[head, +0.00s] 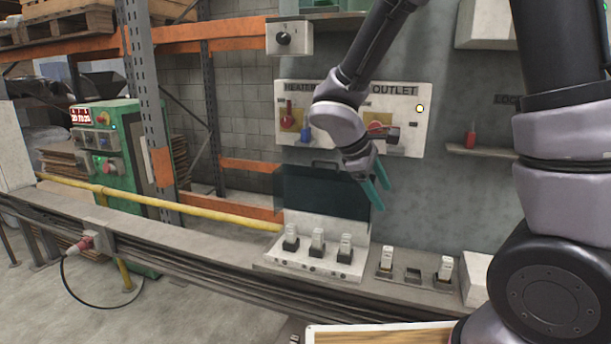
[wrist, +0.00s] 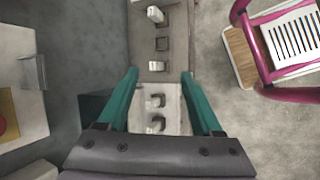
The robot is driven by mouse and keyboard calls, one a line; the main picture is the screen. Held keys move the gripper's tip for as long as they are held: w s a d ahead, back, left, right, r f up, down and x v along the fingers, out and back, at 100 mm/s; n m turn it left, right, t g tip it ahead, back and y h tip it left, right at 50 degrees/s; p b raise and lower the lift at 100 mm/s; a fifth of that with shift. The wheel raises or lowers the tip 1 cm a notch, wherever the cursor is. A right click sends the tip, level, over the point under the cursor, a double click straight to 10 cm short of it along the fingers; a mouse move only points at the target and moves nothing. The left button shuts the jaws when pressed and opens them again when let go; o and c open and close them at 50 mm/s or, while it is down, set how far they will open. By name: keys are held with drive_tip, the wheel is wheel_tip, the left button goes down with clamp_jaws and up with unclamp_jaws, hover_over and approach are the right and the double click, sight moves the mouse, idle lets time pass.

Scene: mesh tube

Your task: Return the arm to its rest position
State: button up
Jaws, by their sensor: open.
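My gripper (head: 376,190) has teal fingers and hangs from my grey and black arm in front of the wall panel, above the ledge. In the wrist view the gripper (wrist: 160,82) shows its two fingers spread wide apart with nothing between them. Below and beyond the fingers is a white base (head: 305,257) with several upright white switches, and a dark tinted cover (head: 322,195) stands raised behind it. To its right a grey plate (head: 415,288) holds two white plugs around a dark empty square.
A white panel (head: 350,92) marked OUTLET is on the wall behind my arm. A small shelf (head: 482,152) holds a red item. A yellow pipe (head: 190,211) runs along the left. In the wrist view a magenta-framed item (wrist: 290,50) stands at the right.

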drive_tip(key=s+d+r+m+t+y, duration=0.1)
drive_tip(key=s+d+r+m+y, duration=0.1)
drive_tip(key=r+m, duration=0.3)
drive_tip(key=s+d+r+m+t+y, duration=0.2)
drive_tip(key=s+d+r+m+y, duration=0.1)
drive_tip(key=s+r+m, duration=0.2)
drive_tip(key=s+d+r+m+t+y, duration=0.1)
drive_tip(key=s+d+r+m+y, duration=0.1)
drive_tip(key=r+m, duration=0.3)
wheel_tip(320, 180, up, 4)
drive_tip(key=shift+s+d+r+m+t+y, duration=0.1)
drive_tip(key=shift+s+d+m+t+y, duration=0.3)
drive_tip(key=shift+s+y, duration=0.3)
